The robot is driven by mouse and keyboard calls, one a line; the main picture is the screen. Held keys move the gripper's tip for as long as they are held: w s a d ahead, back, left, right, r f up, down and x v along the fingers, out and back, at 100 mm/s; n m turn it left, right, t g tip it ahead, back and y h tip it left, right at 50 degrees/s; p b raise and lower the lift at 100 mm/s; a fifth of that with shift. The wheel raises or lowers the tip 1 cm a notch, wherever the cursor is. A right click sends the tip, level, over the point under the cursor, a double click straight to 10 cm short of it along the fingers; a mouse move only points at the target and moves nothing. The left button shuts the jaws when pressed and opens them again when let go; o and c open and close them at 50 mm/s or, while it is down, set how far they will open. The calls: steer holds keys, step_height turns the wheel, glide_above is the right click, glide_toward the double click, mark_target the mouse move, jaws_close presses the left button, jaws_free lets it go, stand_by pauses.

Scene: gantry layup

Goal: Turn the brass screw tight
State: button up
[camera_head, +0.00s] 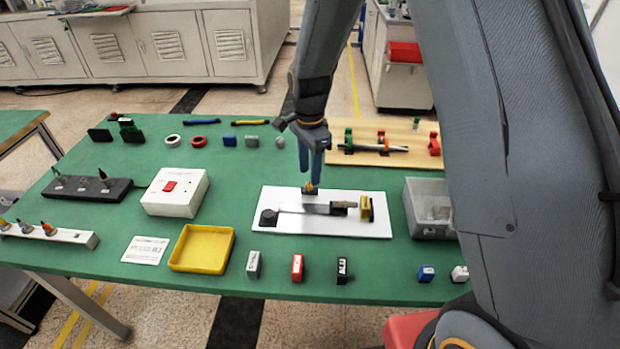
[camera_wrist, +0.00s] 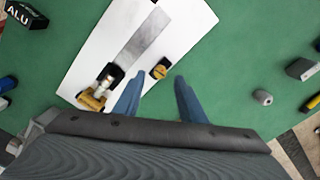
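The brass screw (camera_head: 310,187) has a yellow-gold head and sits on a small black block at the back edge of the white board (camera_head: 285,225). In the wrist view the screw (camera_wrist: 160,71) shows just beyond and between my fingertips. My gripper (camera_head: 312,178) points down over the screw, with its blue fingers apart; in the wrist view the gripper (camera_wrist: 159,80) has a gap between its fingers. I cannot tell whether the fingers touch the screw. A grey metal strip (camera_head: 308,208) lies on the board beside the screw, with a yellow-and-black clamp (camera_wrist: 97,92) at one end.
A clear bin (camera_head: 430,222) stands right of the board. A yellow tray (camera_head: 202,248) and a white box with a red switch (camera_head: 175,192) stand to its left. Small labelled blocks line the front edge. A wooden board with a rod (camera_head: 380,149) lies behind.

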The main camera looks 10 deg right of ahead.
step_height(320, 180, up, 4)
steer(key=shift+r+b, duration=0.1)
steer(key=shift+b, duration=0.3)
